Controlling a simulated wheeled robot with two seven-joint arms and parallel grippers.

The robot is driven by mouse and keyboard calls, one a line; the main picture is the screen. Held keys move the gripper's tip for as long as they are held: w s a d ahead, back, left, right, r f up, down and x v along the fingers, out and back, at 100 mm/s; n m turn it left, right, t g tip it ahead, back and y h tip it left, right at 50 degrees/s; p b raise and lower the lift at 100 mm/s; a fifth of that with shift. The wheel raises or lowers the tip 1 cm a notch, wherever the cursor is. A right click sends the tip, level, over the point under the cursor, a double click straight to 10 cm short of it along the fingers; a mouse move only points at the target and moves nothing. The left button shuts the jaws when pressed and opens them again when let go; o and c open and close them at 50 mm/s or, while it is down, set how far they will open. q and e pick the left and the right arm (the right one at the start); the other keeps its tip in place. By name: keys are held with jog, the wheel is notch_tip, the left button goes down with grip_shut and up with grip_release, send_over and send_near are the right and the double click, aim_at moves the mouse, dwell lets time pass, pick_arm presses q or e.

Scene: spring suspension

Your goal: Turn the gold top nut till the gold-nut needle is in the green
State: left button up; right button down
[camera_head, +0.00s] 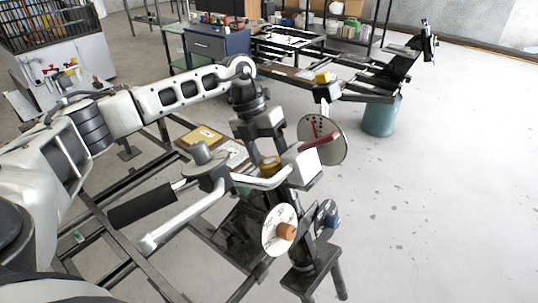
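A gold nut (269,163) sits on top of the upright assembly in the middle of the head view. My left gripper (265,145) is right above it, pointing down, its fingers close to or around the nut. Their gap is too small to make out. A second yellow-gold piece (323,77) tops a post farther back. A round dial (335,150) stands right of the nut, with red marks on its face and a red bar in front. A lower white dial (272,238) has an orange knob (286,231). Needle positions and any green zone are not readable. My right gripper is not in view.
A black-gripped handle (140,207) and a pale tube (185,222) stick out to the left below my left arm. A dark metal frame (120,270) lies beneath. A teal bucket (381,117) stands behind. The floor on the right is clear.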

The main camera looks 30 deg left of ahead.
pick_arm(q)
jog(key=shift+o, duration=0.5)
jog(key=b+v, duration=0.2)
jog(key=v, duration=1.4)
jog(key=shift+d, duration=0.1)
